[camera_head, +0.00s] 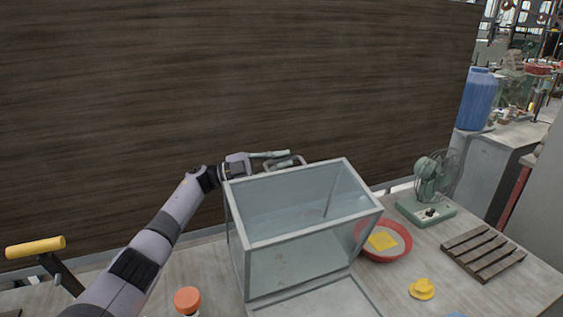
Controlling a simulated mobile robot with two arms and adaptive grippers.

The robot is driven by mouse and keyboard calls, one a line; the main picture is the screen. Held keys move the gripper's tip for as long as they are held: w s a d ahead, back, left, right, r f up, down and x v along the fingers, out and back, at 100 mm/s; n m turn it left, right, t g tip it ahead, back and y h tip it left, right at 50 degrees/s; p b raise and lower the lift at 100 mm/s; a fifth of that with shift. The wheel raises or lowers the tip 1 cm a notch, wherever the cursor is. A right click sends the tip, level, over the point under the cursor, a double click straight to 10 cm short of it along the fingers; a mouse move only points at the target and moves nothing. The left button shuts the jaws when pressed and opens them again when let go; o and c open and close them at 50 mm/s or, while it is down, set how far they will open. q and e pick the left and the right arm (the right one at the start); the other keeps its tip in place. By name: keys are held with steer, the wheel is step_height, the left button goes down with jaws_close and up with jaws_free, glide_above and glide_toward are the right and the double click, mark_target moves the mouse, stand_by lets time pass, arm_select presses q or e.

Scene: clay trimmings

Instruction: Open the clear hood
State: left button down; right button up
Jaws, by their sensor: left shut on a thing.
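The clear hood (300,262) is a see-through box with a grey metal frame, in the middle of the head view. It stands tilted up, with a flat grey-framed base (315,298) showing below its near side. A curved metal handle (297,160) is at the hood's far upper edge. My left gripper (268,160) is at that edge, shut on the handle; the exact finger contact is small and partly hidden. My right gripper is not in view.
Right of the hood are a red bowl (399,252) with a yellow sponge (382,241), a green fan (428,180), a slatted wooden rack (484,253) and a yellow piece (422,289). An orange-capped bottle (187,300) stands front left. A dark wooden panel (230,80) rises behind.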

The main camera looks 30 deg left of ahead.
arm_select(q)
steer(key=c, duration=1.7)
jaws_free()
steer(key=shift+s, duration=0.1)
steer(key=shift+s+a+f, duration=0.1)
steer(key=shift+a+f, duration=0.05)
steer(key=shift+a, duration=0.1)
steer(key=v, duration=1.1)
steer(key=shift+a+f, duration=0.1)
steer(key=shift+s+a, duration=0.1)
